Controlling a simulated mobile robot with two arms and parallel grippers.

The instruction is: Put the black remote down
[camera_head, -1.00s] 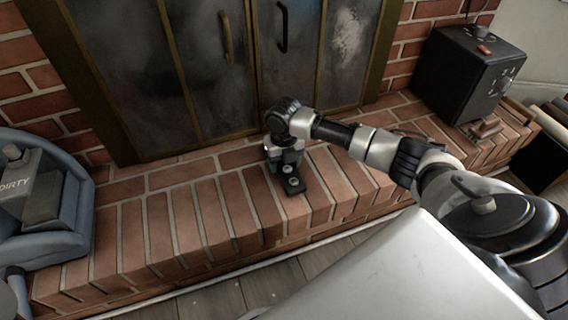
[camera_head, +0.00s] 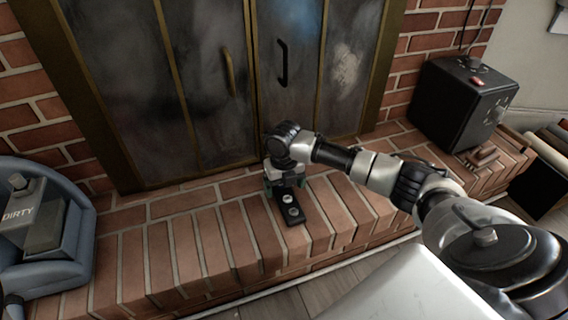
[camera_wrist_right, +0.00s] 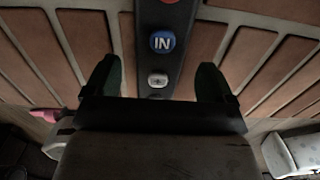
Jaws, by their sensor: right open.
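The black remote (camera_head: 291,208) lies flat on the brick hearth in front of the fireplace doors. It also shows in the right wrist view (camera_wrist_right: 178,18), with a blue "IN" button and a small pale button. My right gripper (camera_head: 285,184) is low over the remote's far end. In the right wrist view its two dark green fingers (camera_wrist_right: 157,80) stand apart, one on each side of the remote, with a gap on both sides. The gripper hides the remote's far end in the head view.
The brick hearth (camera_head: 160,235) is clear left of the remote. A blue-grey tub (camera_head: 75,240) holding a box marked DIRTY (camera_head: 35,215) stands at the left. A black box (camera_head: 462,105) stands on the hearth at the right. Fireplace doors (camera_head: 205,80) rise behind.

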